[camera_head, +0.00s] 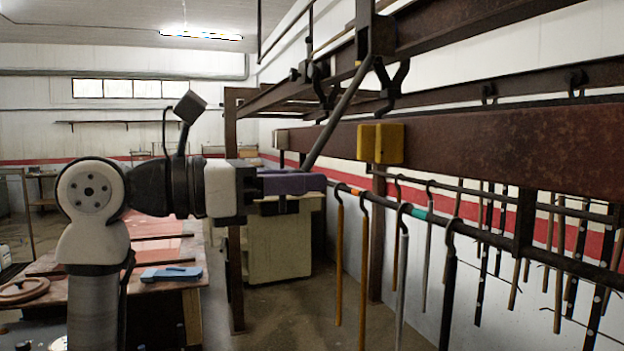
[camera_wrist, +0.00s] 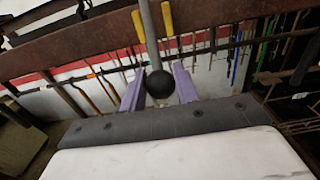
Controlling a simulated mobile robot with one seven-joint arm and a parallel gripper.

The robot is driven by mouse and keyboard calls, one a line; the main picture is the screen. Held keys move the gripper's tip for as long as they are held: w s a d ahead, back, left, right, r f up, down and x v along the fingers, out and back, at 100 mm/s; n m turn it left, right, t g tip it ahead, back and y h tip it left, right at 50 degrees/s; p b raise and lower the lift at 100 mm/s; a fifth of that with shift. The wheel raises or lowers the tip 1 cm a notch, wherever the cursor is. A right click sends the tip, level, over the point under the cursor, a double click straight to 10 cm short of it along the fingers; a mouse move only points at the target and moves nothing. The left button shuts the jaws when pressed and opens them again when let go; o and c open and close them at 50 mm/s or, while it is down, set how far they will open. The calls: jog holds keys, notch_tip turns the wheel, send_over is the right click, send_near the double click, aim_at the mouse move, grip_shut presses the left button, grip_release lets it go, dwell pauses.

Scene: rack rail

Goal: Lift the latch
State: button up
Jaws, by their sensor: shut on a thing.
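A grey lever rod (camera_head: 340,115), which I take to be the latch, slopes down from a bracket on the upper rail to my gripper (camera_head: 308,184). In the wrist view the rod (camera_wrist: 150,35) ends in a black ball knob (camera_wrist: 159,84). The knob sits between the two purple fingers of my gripper (camera_wrist: 159,88), which is shut on the lever end. In the head view the fingers hide the knob. Yellow blocks (camera_head: 380,143) are fixed on the rusty beam beside the rod, and they also show in the wrist view (camera_wrist: 138,26).
A rusty beam (camera_head: 500,150) runs along the right. Below it, several hooked rods (camera_head: 363,260) hang from a dark rail (camera_head: 500,243). A beige cabinet (camera_head: 279,245) stands behind my gripper. A workbench (camera_head: 150,281) with a blue object (camera_head: 171,273) is at left.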

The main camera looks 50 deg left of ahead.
jog(key=shift+s+a+r+p, duration=0.25)
jog(key=shift+s+r+p, duration=0.05)
jog(key=shift+s+r, duration=0.3)
jog(key=s+a+r+p, duration=0.2)
jog(key=s+r+p, duration=0.2)
jog(key=s+r, duration=0.1)
jog(key=shift+r+p, duration=0.3)
jog(key=shift+r, duration=0.4)
jog(key=o, duration=0.9)
jog(key=shift+v, duration=3.5)
